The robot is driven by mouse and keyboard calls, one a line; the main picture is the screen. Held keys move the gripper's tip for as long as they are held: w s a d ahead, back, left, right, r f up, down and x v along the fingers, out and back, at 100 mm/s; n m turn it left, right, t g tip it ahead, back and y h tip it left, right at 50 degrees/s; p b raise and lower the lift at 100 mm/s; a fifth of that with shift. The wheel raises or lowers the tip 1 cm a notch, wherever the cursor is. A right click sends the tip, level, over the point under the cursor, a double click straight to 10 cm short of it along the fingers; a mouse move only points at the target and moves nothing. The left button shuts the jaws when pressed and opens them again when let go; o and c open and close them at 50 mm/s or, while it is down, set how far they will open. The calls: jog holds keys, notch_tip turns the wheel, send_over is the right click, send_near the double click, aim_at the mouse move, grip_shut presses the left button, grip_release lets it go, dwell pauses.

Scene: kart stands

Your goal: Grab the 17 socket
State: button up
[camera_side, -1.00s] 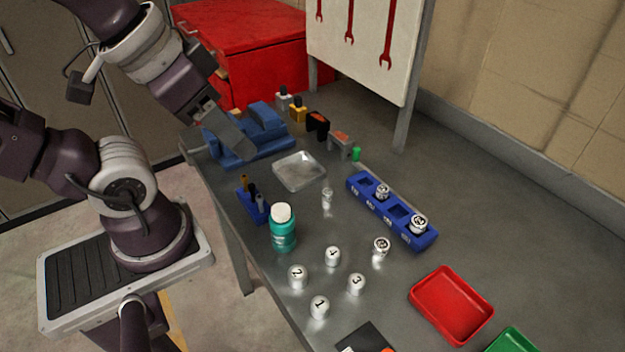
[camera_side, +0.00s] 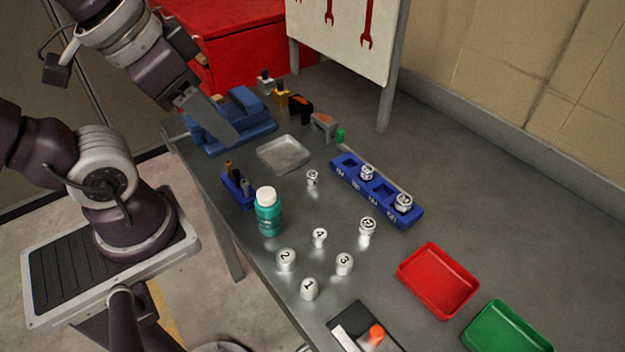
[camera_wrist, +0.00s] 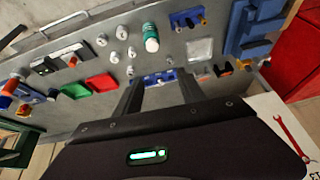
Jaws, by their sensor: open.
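Several silver sockets are in the side view. One small socket (camera_side: 312,178) and one larger socket (camera_side: 367,226) stand loose on the bench. Two more, a rear socket (camera_side: 366,172) and a front socket (camera_side: 403,203), sit in the blue socket rack (camera_side: 348,176), which also has empty slots. Their numbers are too small to read surely, so I cannot tell which is the 17. My gripper (camera_side: 222,128) is up at the left, well away from the sockets. In the wrist view my gripper (camera_wrist: 160,90) is open and empty, with the rack (camera_wrist: 150,80) beyond its fingers.
A metal tray (camera_side: 284,155), blue vise (camera_side: 235,128) and blue tool holder (camera_side: 237,188) are leftward. Red (camera_side: 437,282) and green (camera_side: 507,330) trays are right.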

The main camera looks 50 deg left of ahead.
jog(key=w+f+m+g+y, duration=0.2)
jog(key=w+f+m+g, duration=0.1)
jog(key=m, duration=0.2)
jog(key=m+t+y, duration=0.2)
jog(key=m+y, duration=0.7)
jog(key=m, duration=0.8)
send_near(313, 175)
jog(key=shift+x, duration=0.85)
jog(key=shift+w+a+f+t, duration=0.1)
jog(key=shift+a+f+t, duration=0.15)
jog(key=shift+a+t, duration=0.05)
jog(key=x, duration=0.6)
jog(key=shift+a+f, duration=0.1)
jog(key=shift+a, duration=0.1)
grip_shut()
